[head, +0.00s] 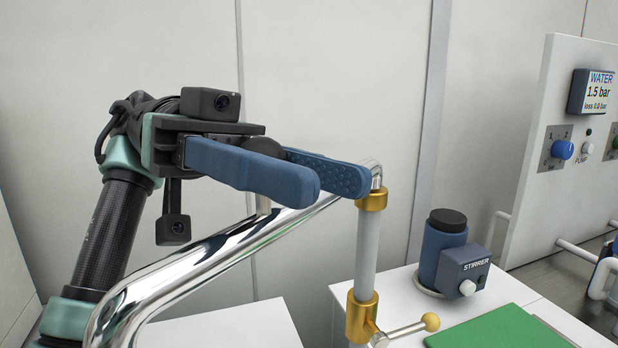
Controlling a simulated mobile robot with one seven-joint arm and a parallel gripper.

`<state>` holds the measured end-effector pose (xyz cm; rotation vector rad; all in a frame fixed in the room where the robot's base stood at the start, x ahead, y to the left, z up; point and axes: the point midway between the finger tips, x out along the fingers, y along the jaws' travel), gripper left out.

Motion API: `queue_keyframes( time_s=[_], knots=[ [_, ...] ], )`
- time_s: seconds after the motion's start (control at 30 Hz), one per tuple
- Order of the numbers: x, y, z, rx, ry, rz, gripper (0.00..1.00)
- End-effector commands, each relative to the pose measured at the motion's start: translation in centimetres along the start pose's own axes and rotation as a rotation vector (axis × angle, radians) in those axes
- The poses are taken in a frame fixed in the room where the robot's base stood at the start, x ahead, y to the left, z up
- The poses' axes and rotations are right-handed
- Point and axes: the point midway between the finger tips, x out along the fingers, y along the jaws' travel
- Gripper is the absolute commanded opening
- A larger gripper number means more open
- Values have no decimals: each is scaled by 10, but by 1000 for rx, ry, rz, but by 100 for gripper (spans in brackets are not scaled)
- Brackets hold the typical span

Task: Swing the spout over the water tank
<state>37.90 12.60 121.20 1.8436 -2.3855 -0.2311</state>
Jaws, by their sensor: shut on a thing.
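The spout (215,258) is a shiny chrome tube. It runs from a gold collar (371,201) on a grey upright post (366,250) down to the left, then bends downward near the bottom left edge. My gripper (329,182) is above the tube, its blue fingers shut on the spout's dark round knob (264,146). The knob is mostly hidden between the fingers; a short metal stem shows below it on the tube. The spout's outlet end is out of view. I cannot make out a water tank in this view.
A gold clamp with a ball-ended lever (430,322) is lower on the post. A blue stirrer unit (445,250) stands on a white surface behind a green mat (500,330). A control panel (550,190) with a water display (594,92) is at right. White surface lies below the spout.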

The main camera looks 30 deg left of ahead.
Motion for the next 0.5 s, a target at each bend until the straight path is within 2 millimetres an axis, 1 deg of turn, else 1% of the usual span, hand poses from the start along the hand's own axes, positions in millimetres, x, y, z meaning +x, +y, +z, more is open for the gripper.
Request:
queue_keyframes(
  time_s=[0.17, 0.2, 0.33, 0.5],
  knots=[
    [0, 0, 0, 0, 0, 0, 0],
    [0, 0, 0, 0, 0, 0, 42],
    [0, 0, 0, 0, 0, 0, 66],
    [0, 0, 0, 0, 0, 0, 67]
  ],
)
